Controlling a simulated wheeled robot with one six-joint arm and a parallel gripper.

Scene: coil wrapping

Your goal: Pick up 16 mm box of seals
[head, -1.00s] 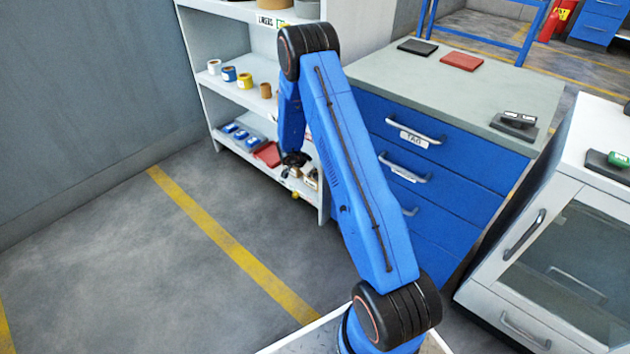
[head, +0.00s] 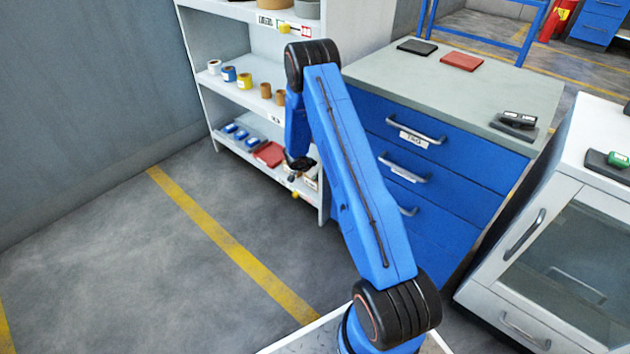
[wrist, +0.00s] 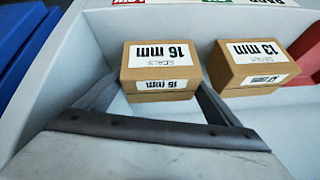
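The 16 mm box of seals (wrist: 160,62) is a brown cardboard box with white labels, near the middle of the wrist view. It rests on the pale shelf surface. My gripper (wrist: 160,82) is open, with one grey finger toward each side of this box. The fingers appear apart from it, and nothing is held. In the head view, my gripper (head: 298,165) is at the lower shelf, by its front edge. The boxes there are small and partly hidden by it, so I cannot tell them apart.
A similar 13 mm box (wrist: 255,67) stands to the right of the 16 mm box, with a narrow gap between. The drawer cabinet (head: 440,150) stands right of the shelf unit.

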